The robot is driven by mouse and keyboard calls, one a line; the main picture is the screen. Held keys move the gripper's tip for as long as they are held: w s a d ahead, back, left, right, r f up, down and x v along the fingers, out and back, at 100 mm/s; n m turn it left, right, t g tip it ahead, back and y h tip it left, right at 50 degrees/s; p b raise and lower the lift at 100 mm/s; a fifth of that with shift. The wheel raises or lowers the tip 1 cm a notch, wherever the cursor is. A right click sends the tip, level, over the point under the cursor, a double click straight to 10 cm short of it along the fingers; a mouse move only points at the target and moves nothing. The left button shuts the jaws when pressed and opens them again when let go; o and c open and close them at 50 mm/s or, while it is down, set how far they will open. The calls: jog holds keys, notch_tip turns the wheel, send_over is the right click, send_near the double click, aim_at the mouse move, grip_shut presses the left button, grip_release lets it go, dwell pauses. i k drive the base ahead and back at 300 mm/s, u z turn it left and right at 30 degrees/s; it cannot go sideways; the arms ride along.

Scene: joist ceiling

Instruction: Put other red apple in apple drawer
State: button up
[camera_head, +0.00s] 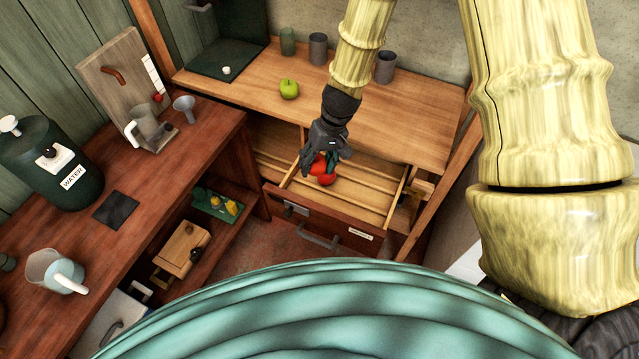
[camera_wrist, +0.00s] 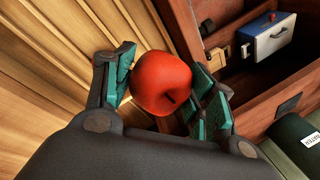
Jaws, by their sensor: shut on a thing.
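My gripper (camera_head: 325,160) reaches down over the open wooden drawer (camera_head: 335,230) under the back counter. It is shut on a red apple (camera_head: 326,180); in the wrist view the apple (camera_wrist: 161,83) sits between the teal finger pads (camera_wrist: 165,95). The drawer has a slatted bottom, a grey handle and a small pale label on its front. In the head view the fingers partly cover the red, so I cannot tell whether a second red apple lies beneath. The apple's height above the slats is unclear.
A green apple (camera_head: 289,89) and several cups (camera_head: 318,49) stand on the back counter above the drawer. The left counter holds a green water container (camera_head: 50,165), a glass jug (camera_head: 56,272) and a funnel (camera_head: 185,107). A wooden box (camera_head: 181,249) sits on the lower shelf.

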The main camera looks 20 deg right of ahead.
aim_at(363, 194)
jog(key=u, duration=1.35)
jog(key=k, duration=0.2)
jog(key=z, duration=2.2)
